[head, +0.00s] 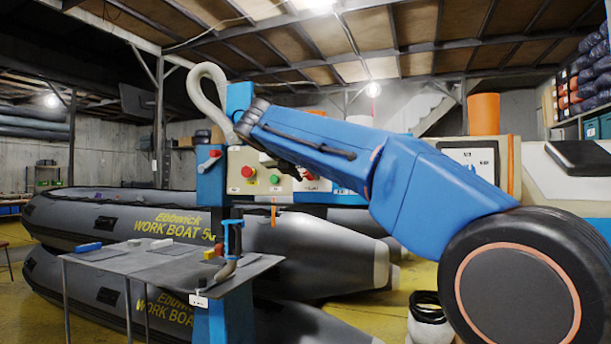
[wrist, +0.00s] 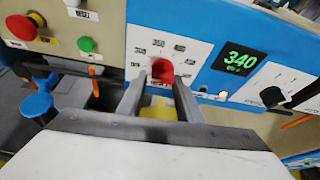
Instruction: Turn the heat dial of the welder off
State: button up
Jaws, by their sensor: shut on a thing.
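The welder's control panel (head: 325,186) is a blue and white housing behind the small work table. In the wrist view a red dial (wrist: 162,70) sits on a white plate (wrist: 190,47) with small marks around it, too blurred to read. My gripper (wrist: 158,85) has its two grey fingers on either side of this red dial and is shut on it. In the head view my gripper (head: 293,170) is at the panel's front, and my blue arm hides part of the panel. A display (wrist: 240,59) reads 340 in green, right of the dial.
A red mushroom button (wrist: 21,27) and a green button (wrist: 86,44) are left of the dial. A black knob (wrist: 272,96) is right of the display. Grey inflatable boats (head: 120,220) lie behind.

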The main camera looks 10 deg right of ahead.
jog(key=shift+n, duration=0.4)
dwell(0.3)
jog(key=o, duration=1)
jog(key=shift+o, duration=0.2)
jog(key=v, duration=1.7)
jog(key=shift+a, duration=0.4)
jog(key=shift+w+r, duration=0.1)
jog(key=shift+w, duration=0.05)
